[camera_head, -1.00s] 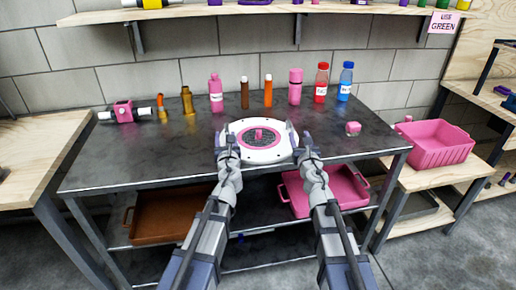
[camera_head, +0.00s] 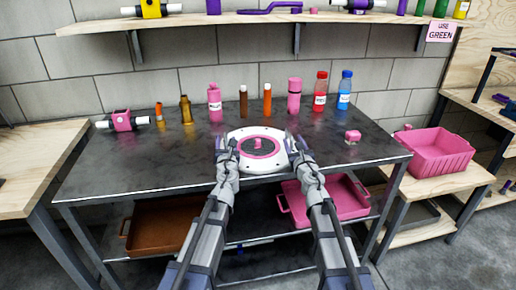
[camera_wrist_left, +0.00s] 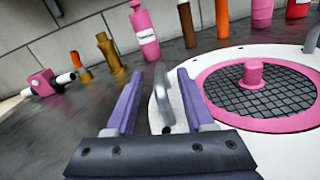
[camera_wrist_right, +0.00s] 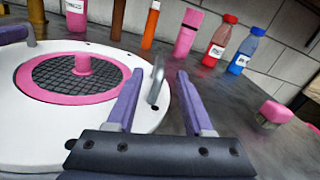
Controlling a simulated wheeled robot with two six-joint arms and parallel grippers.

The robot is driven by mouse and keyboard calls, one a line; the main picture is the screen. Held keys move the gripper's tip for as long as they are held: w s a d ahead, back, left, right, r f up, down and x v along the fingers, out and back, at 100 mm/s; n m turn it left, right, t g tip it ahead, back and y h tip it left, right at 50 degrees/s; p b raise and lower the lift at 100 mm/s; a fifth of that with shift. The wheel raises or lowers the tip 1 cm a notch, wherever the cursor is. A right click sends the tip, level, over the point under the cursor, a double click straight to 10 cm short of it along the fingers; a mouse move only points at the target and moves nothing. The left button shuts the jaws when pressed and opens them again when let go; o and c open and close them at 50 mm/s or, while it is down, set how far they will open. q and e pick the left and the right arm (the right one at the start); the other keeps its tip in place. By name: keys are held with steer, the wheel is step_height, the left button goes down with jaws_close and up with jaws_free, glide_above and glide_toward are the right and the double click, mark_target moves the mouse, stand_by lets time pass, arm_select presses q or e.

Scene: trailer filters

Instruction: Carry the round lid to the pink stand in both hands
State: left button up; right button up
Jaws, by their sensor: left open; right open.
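The round white lid (camera_head: 273,161) lies on the dark table, with a pink ring, dark mesh and a pink knob. Upright metal handles stand near its left edge (camera_wrist_left: 163,96) and right edge (camera_wrist_right: 156,80). My left gripper (camera_head: 227,148) is open at the left side of the lid, with the left handle showing between its fingers in the left wrist view. My right gripper (camera_head: 295,146) is open at the right side, with the right handle between its fingers in the right wrist view. I cannot single out the pink stand; a pink bracket-like piece (camera_head: 122,121) sits at the table's back left.
Several bottles, including a pink one (camera_head: 215,103) and a blue-capped one (camera_head: 345,92), line the table's back. A small pink block (camera_head: 353,137) lies on the right. A pink crate (camera_head: 440,155) is on the side bench. The table's left front is clear.

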mark_target(225, 133)
arm_select(q)
steer(key=w, duration=0.4)
steer(key=shift+w+a, duration=0.25)
steer(key=shift+a, duration=0.1)
arm_select(e)
steer(key=w, duration=0.4)
steer(key=shift+w+a, duration=0.25)
steer(key=shift+a, duration=0.1)
arm_select(q)
jaws_close()
arm_select(e)
jaws_close()
steer(key=shift+d, duration=0.1)
